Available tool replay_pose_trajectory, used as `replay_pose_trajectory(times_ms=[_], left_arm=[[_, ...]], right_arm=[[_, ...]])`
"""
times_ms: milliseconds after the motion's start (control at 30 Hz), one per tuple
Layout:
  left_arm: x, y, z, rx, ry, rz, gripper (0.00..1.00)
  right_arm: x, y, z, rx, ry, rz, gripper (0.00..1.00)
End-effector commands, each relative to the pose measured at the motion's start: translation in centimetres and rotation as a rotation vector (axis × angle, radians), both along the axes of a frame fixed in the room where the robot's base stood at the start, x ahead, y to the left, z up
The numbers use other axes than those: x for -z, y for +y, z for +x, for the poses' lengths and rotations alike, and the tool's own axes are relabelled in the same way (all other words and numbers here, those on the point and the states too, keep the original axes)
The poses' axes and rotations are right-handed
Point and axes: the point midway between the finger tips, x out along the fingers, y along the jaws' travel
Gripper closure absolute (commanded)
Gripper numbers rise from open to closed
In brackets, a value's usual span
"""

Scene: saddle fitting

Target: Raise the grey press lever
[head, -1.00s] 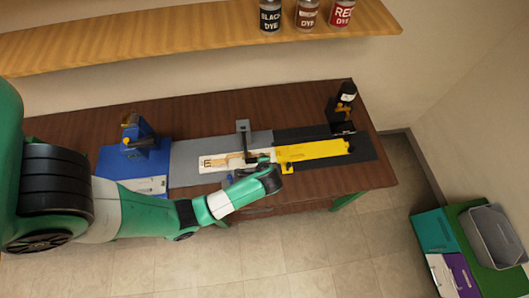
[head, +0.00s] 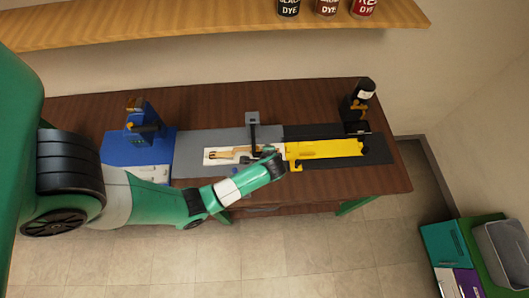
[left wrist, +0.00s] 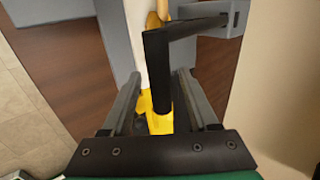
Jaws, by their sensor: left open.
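The press stands mid-bench in the head view, with a grey post (head: 252,119) and a dark lever bar (head: 254,136) running from it toward my gripper. In the left wrist view the dark lever (left wrist: 158,60) reaches out from a grey bracket (left wrist: 232,17) and bends down between my fingers. My left gripper (head: 270,153) is at the lever's near end. Its fingers (left wrist: 158,77) are open, one on each side of the lever, with gaps visible. The lever's lower end is partly hidden in the head view. My right gripper is not in view.
A yellow piece (head: 325,149) lies right of the press on a black mat (head: 375,155). A pale strip (head: 214,156) lies under the press. A blue fixture (head: 145,128) stands left, a black device (head: 358,105) right. A wooden shelf (head: 200,30) with dye bottles hangs behind.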

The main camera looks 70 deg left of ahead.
Motion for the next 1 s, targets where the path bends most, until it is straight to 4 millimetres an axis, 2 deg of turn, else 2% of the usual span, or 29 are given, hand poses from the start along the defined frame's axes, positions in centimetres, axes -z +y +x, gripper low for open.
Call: replay_pose_trajectory(times_ms=[100,133,400,433,767,1000], left_arm=[[-0.1,0.0,0.0,0.0,0.0,0.0,0.4],[-0.1,0.0,0.0,0.0,0.0,0.0,0.44],[-0.1,0.0,0.0,0.0,0.0,0.0,0.92],[-0.1,0.0,0.0,0.0,0.0,0.0,0.95],[-1.8,0.3,0.1,-0.002,-0.001,0.001,0.95],[-1.7,0.4,0.1,-0.002,-0.002,0.002,0.95]], right_arm=[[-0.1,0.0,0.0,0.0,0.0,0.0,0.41],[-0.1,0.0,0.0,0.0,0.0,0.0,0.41],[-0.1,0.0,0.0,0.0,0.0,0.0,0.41],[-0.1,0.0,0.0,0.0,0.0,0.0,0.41],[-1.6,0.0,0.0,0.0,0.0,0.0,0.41],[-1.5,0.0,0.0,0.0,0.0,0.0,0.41]])
